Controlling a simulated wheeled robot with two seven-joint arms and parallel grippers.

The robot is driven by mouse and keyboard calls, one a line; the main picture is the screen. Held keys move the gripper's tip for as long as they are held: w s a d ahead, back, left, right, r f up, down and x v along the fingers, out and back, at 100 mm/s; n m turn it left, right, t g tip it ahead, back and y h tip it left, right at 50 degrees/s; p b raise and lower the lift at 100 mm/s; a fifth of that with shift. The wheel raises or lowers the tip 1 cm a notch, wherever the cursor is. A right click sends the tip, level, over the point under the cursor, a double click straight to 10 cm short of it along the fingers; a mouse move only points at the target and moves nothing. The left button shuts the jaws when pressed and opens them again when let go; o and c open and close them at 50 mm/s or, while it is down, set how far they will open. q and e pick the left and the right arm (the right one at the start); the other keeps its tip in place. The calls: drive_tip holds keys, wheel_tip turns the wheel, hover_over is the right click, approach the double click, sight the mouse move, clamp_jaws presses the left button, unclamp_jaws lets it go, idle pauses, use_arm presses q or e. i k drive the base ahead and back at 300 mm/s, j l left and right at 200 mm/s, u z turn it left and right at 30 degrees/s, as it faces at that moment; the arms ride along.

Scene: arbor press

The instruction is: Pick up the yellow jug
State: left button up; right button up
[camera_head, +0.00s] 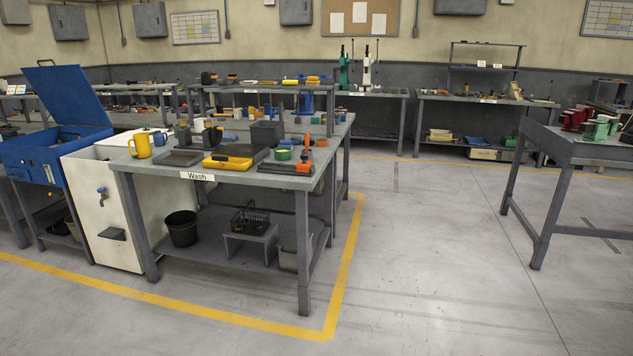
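The yellow jug (141,146) stands upright near the left front corner of the grey wash table (257,182), which carries a "Wash" label.
A white cabinet (103,212) and blue machine (62,152) stand left. Floor (440,260) right of the table is clear.

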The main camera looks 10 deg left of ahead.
sight(141, 141)
drive_tip(key=i+j+u, duration=0.15)
drive_tip(key=i+u, duration=1.05)
drive_tip(key=i+l+u, duration=0.35)
drive_tip(key=i+u, duration=0.5)
drive_tip(key=i, duration=1.6)
